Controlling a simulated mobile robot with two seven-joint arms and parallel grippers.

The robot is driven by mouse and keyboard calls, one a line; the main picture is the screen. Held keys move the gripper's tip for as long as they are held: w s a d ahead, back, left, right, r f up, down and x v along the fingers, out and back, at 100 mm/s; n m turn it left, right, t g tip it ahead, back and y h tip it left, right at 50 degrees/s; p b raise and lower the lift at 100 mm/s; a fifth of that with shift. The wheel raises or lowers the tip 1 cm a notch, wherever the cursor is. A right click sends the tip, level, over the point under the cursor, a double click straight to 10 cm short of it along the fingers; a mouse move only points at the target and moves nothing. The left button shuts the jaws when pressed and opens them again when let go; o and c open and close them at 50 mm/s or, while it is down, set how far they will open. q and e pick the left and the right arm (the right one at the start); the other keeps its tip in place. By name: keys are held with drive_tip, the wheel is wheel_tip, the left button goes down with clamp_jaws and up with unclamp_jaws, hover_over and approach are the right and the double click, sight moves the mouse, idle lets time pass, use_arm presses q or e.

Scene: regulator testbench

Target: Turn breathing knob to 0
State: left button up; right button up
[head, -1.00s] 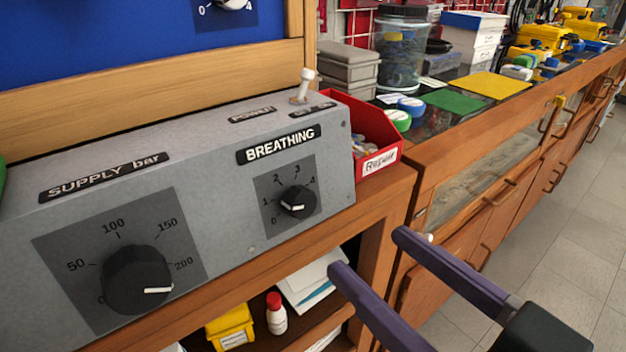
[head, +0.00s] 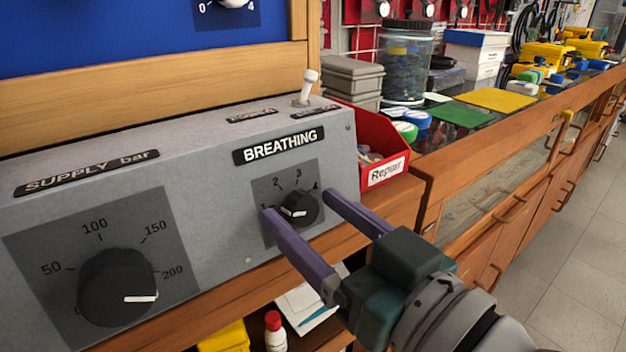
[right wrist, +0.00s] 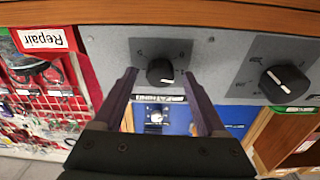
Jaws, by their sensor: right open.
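The breathing knob (head: 300,208) is a small black dial with a white mark, under the BREATHING label on the grey regulator panel (head: 205,215). I cannot tell exactly which number its mark points to; the 0 is hidden behind a finger. My right gripper (head: 298,203) is open, its two purple fingers reaching to either side of the knob. In the right wrist view, the knob (right wrist: 160,72) sits between the fingertips (right wrist: 160,75), with a gap on each side. I cannot tell whether the tips are level with it in depth. My left gripper is not in view.
A larger black supply knob (head: 117,287) is on the panel's left. A white toggle switch (head: 307,86) stands on top. A red Repair bin (head: 375,135) is beside the panel. A wooden shelf with a white red-capped bottle (head: 275,332) is below.

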clamp_jaws()
idle(0.6)
